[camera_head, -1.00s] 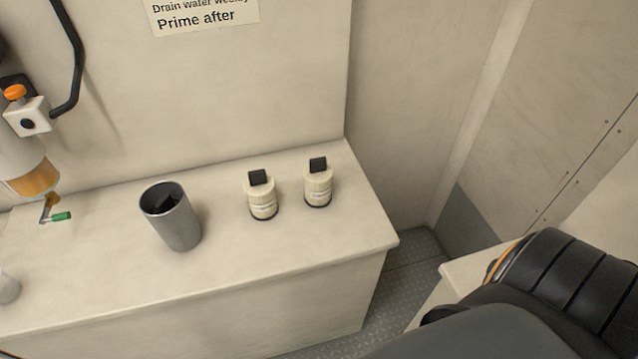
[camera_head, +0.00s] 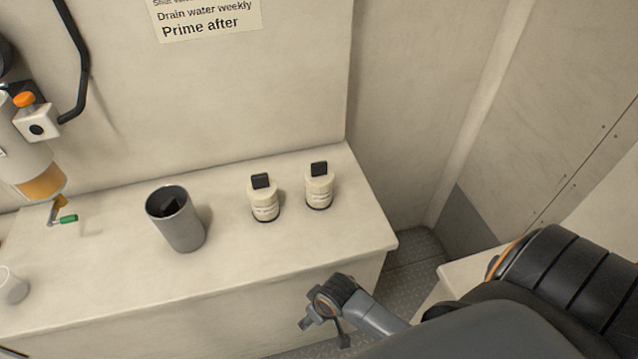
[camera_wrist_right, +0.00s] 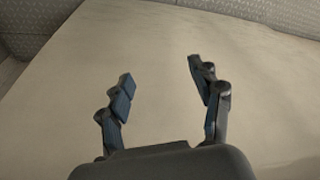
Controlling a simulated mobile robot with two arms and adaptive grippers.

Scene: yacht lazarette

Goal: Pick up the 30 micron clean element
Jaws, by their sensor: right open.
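Two cream filter elements with black square tops stand upright on the bench, a left one (camera_head: 264,201) and a right one (camera_head: 319,188). Their labels are too small to read, so I cannot tell which is the 30 micron one. My right gripper (camera_head: 325,325) is in front of the bench's front face, below and apart from both elements. In the right wrist view the right gripper (camera_wrist_right: 160,78) is open and empty, with its fingers apart over a pale surface. My left gripper is not in view.
A grey cylinder (camera_head: 183,232) with something black inside stands left of the elements. A filter housing with an amber bowl (camera_head: 42,183) and green-handled drain (camera_head: 68,219) hangs at the left. A clear cup (camera_head: 12,287) stands at the bench's left. The bench (camera_head: 310,238) is clear before the elements.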

